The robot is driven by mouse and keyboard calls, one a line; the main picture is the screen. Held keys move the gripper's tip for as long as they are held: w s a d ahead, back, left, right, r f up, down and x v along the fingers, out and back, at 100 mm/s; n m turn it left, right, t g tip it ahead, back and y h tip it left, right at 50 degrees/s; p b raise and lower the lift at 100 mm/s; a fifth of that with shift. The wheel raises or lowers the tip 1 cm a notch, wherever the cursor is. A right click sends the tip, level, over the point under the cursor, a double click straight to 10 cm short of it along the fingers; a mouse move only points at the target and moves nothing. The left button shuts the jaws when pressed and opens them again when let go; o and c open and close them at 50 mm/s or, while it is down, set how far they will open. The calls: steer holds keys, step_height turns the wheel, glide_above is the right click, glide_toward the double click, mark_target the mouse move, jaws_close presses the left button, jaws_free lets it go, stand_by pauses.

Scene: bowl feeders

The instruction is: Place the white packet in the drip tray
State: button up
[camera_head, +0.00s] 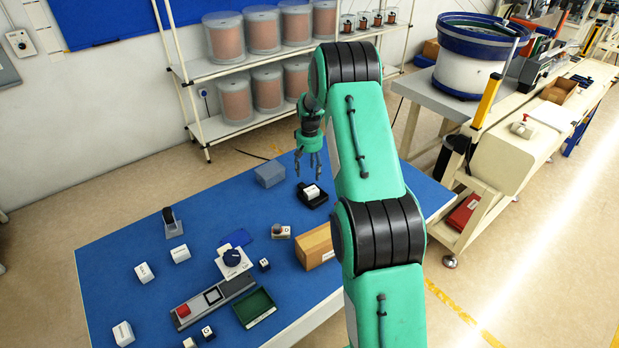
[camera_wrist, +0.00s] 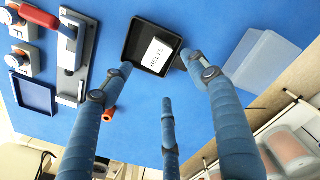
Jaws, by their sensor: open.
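A white packet (camera_head: 312,190) lies in a small black tray (camera_head: 319,203) near the table's far side. In the wrist view the packet (camera_wrist: 157,54) carries dark lettering that seems to read BELTS. It lies tilted against the right part of the black tray (camera_wrist: 134,44), which looks like the drip tray. My gripper (camera_head: 309,168) is above and slightly left of the tray, pointing down. Its three fingers (camera_wrist: 160,78) are spread, with nothing between them. Two fingertips overlap the tray's near edge in the wrist view, and the packet appears clear of them.
A grey-blue box (camera_head: 270,173) stands just behind and left of the tray. A cardboard box (camera_head: 317,247) is nearer the front edge. A green tray (camera_head: 255,307), a grey fixture (camera_head: 203,303) and several white boxes occupy the left half.

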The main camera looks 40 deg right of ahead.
steer(key=shift+r, duration=2.7)
steer(key=shift+r, duration=0.1)
steer(key=s+a+r+n+t, duration=0.1)
steer(key=s+a+r, duration=0.4)
steer(key=a+r, duration=0.4)
steer(key=s+a+r+t, duration=0.1)
steer(key=s+a+r, duration=0.5)
steer(key=r, duration=0.4)
steer(key=s+a+r+n+t, duration=0.1)
steer(key=s+a+r, duration=0.3)
steer(key=a+r, duration=0.6)
steer(key=s+a+r+n+t, duration=0.1)
steer(key=s+a+r, duration=0.25)
steer(key=s, duration=0.35)
steer(key=s+a+r, duration=0.2)
steer(key=s+a, duration=0.3)
steer(key=s, duration=0.2)
steer(key=s+a+f, duration=0.1)
steer(key=s+a, duration=0.2)
steer(key=s, duration=0.4)
steer(key=s+a+f+n+t, duration=0.1)
steer(key=s+a, duration=0.2)
steer(key=s, duration=0.4)
steer(key=shift+s+a+f+t, duration=0.2)
steer(key=shift+s+t, duration=0.1)
steer(key=shift+s, duration=0.1)
